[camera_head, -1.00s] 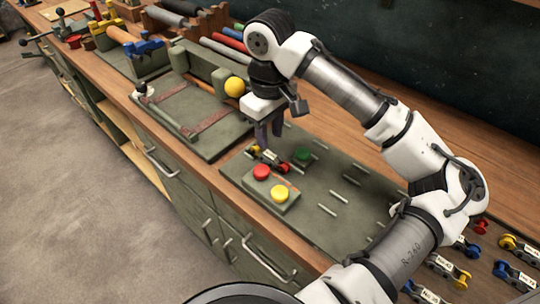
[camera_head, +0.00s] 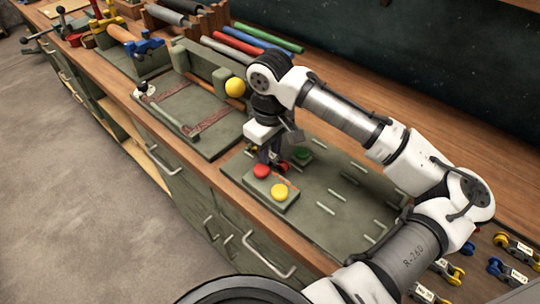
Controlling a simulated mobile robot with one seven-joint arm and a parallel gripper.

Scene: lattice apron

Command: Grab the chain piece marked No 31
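My gripper (camera_head: 271,157) is low over the green board (camera_head: 335,205), with its fingers pointing down at a small chain piece (camera_head: 283,167). The red end of this piece shows just right of the fingers. The rest is hidden behind the gripper, and no number can be read on it. I cannot tell whether the fingers are shut on it or only around it. More chain pieces with white labels lie at the lower right, among them a yellow-ended one (camera_head: 515,245) and a blue-ended one (camera_head: 508,271). Their numbers are too small to read surely.
A block with a red button (camera_head: 262,171) and a yellow button (camera_head: 280,192) stands close in front of my gripper. A green button (camera_head: 303,153) is just behind it. A fixture with a yellow ball (camera_head: 235,87) stands at the left.

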